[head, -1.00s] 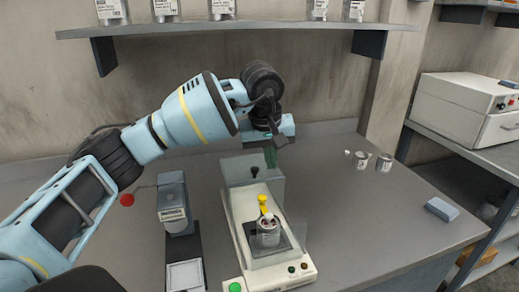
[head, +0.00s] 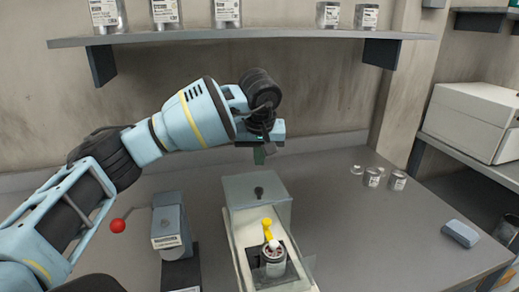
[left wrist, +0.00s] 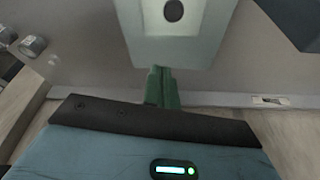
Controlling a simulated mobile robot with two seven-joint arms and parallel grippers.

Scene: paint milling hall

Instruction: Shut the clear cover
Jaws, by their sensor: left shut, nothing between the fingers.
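The clear cover (head: 236,187) is a see-through box with a dark knob (head: 259,192). It sits over the rear part of a pale bench instrument (head: 236,258). A metal can (head: 274,262) with a yellow-topped tool (head: 267,228) in it stands on the instrument in front of the cover. My left gripper (head: 259,157) is shut and empty, pointing down just behind and above the cover, apart from it. In the left wrist view its green fingers (left wrist: 162,88) show close to the cover (left wrist: 172,48) and its knob (left wrist: 173,10). The right gripper is out of view.
A grey device (head: 170,227) with a red ball (head: 118,226) stands left of the instrument. Small cans (head: 397,181) and a grey-blue block (head: 460,233) lie to the right. A shelf (head: 240,37) with cans hangs above. The bench between is clear.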

